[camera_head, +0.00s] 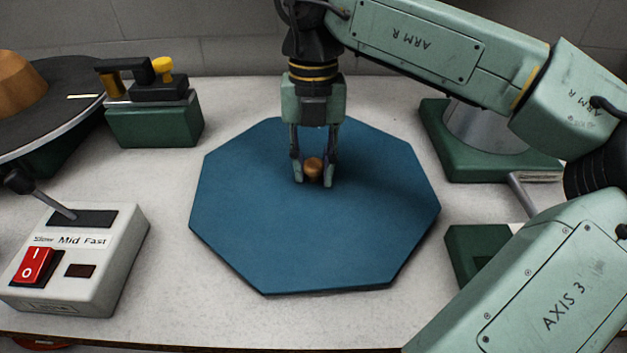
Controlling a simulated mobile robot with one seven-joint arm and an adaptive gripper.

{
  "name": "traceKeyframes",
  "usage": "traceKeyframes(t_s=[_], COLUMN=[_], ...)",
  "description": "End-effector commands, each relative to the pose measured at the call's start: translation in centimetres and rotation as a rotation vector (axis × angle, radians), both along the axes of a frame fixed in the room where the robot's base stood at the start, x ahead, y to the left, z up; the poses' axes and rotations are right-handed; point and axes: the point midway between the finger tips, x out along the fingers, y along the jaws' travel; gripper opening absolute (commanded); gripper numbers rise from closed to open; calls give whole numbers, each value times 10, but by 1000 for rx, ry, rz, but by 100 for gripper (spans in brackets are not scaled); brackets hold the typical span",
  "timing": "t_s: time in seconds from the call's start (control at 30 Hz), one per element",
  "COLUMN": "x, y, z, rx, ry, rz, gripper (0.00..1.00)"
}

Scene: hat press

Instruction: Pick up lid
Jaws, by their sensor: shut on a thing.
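The lid (300,235) is a flat blue octagonal plate with a small round copper-coloured knob (313,166) near its middle. It lies at the centre of the light table, and I cannot tell whether it touches the surface beneath. My gripper (313,178) points straight down over the lid. Its two fingers are closed on the knob, one on each side. The knob is partly hidden between the fingers.
A control box (75,262) with a red switch and lever stands at the left. Behind it are a dark round disc (75,85) and an iron-like tool (150,80) on a green block (155,122). Green-based fixtures (475,165) stand at the right, beneath my arm.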

Motion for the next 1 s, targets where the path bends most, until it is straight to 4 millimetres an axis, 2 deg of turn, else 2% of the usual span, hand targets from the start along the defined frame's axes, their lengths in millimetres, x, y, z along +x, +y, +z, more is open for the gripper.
traceKeyframes(t_s=[0.17,0.27,0.7,0.83,1.0], x=[0,1,1,0,0], y=[0,0,0,0,0], z=[1,8,88,98,101], rx=[0,0,0,0,0], ry=[-1,-3,-3,-1,0], rz=[0,-1,-1,0,0], gripper=[0,0,0,0,0])
